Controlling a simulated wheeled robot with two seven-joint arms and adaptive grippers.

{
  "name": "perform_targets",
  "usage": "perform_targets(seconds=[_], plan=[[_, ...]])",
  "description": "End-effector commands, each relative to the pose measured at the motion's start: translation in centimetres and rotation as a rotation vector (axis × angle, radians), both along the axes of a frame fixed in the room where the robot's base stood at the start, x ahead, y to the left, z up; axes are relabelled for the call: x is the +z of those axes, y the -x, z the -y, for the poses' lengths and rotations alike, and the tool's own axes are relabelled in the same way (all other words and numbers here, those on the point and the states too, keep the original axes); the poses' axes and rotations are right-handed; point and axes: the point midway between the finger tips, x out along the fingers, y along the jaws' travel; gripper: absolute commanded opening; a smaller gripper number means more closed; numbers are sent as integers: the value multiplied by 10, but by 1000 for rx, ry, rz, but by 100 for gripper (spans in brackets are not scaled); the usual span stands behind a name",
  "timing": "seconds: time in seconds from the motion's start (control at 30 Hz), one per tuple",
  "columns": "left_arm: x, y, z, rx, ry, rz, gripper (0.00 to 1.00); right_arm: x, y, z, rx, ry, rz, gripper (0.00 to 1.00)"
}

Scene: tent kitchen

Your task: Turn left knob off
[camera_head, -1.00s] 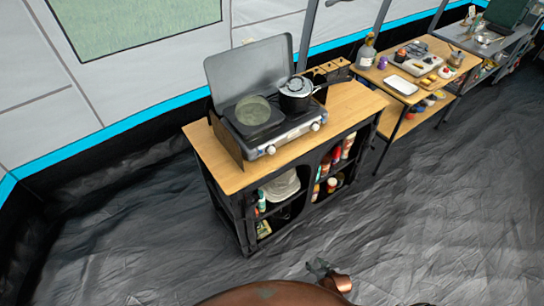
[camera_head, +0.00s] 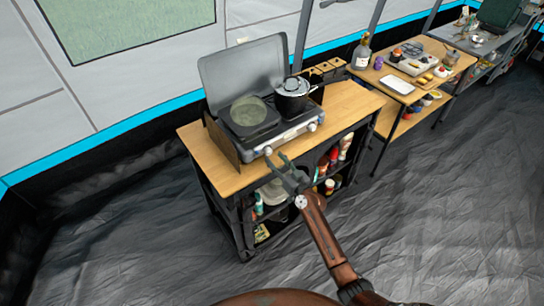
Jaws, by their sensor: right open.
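The left knob (camera_head: 268,151) is a small white knob on the front panel of the camping stove (camera_head: 290,138). The right knob (camera_head: 312,127) is on the same panel. My right gripper (camera_head: 276,159) is open and empty. Its fingertips are close to the left knob in the picture, just below and to the right of it. I cannot tell if they touch it. The knob's exact setting is too small to read. My left gripper is not in view.
The stove stands with its lid (camera_head: 245,72) up on a wooden-topped cabinet (camera_head: 215,170). Shelves below hold dishes and bottles. A second table (camera_head: 435,50) stands to the right.

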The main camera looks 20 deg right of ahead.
Motion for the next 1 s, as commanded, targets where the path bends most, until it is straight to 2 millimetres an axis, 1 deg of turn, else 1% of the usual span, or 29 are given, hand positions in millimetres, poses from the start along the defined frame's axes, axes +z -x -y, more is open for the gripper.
perform_targets(seconds=[0.03, 0.1, 0.2, 0.33, 0.57, 1.0], plan=[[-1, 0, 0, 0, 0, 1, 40, 0, -8, -3, 0, -1, 0, 41], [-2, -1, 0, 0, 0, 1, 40, -1, -16, -5, 0, -3, -1, 41], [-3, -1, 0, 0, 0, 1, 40, -2, -25, -8, 0, -1, -1, 41], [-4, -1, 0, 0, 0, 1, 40, -1, -30, -10, 0, -2, -2, 41], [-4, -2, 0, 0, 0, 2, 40, -1, -30, -10, 0, -1, -1, 41], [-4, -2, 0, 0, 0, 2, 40, -1, -30, -9, -1, 0, -2, 12]])
